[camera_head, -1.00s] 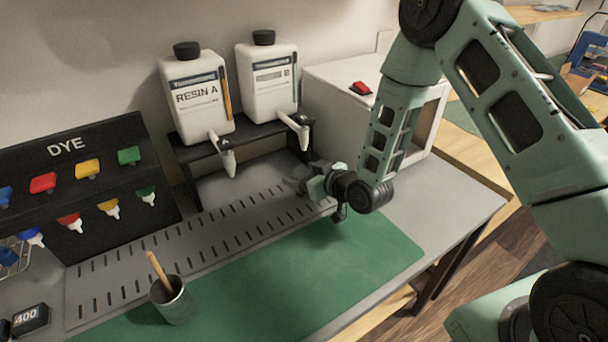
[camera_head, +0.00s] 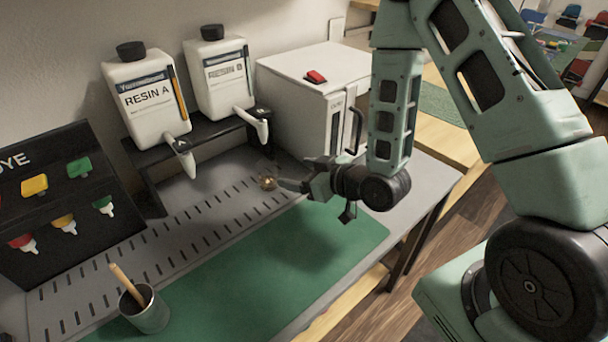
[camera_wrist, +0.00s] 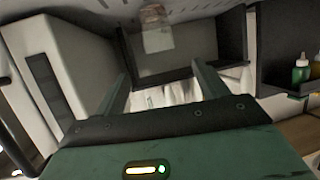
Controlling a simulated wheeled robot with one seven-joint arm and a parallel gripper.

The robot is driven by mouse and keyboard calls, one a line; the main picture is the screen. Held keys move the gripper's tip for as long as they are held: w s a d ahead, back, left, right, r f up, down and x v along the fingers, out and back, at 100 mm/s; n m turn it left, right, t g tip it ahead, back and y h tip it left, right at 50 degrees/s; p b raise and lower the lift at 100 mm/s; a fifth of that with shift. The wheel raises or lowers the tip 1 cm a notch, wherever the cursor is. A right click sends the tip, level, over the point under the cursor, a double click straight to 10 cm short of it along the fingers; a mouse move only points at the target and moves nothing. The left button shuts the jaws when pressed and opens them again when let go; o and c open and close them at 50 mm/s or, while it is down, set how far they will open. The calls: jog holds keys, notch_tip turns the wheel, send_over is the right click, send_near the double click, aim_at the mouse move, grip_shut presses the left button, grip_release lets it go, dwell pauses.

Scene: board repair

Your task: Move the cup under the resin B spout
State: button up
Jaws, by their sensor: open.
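A small clear cup with a brownish inside (camera_head: 268,183) stands on the slotted grey tray, roughly below and in front of the resin B spout (camera_head: 262,130). The wrist view, which looks upside down, shows a pale translucent shape that seems to be this cup (camera_wrist: 155,40), beyond the finger ends. My gripper (camera_head: 290,185) is open, just right of the cup, and seems apart from it. Its two fingers (camera_wrist: 160,88) show spread and empty in the wrist view. The resin B bottle (camera_head: 218,85) stands on the dark stand, right of the resin A bottle (camera_head: 145,100).
A grey cup with a wooden stick (camera_head: 150,316) stands at the front left. A white box with a red switch (camera_head: 285,95) stands close behind my gripper. The dye rack (camera_head: 45,240) is at the left. The green mat (camera_head: 270,255) is largely clear.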

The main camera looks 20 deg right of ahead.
jog(key=s+a+r+n+g+h, duration=0.2)
jog(key=s+a+r+g, duration=0.3)
jog(key=s+a+g, duration=0.25)
jog(key=s+r+g+h, duration=0.2)
jog(key=s+r, duration=0.2)
jog(key=s, duration=0.5)
jog(key=s+a+r+g+h, duration=0.1)
jog(key=s+r+g+h, duration=0.1)
jog(key=s, duration=0.7)
notch_tip(320, 180, up, 2)
jog(key=shift+s+g, duration=0.2)
jog(key=shift+g, duration=0.25)
notch_tip(320, 180, up, 2)
jog(key=shift+r+p, duration=0.25)
jog(key=shift+p, duration=0.95)
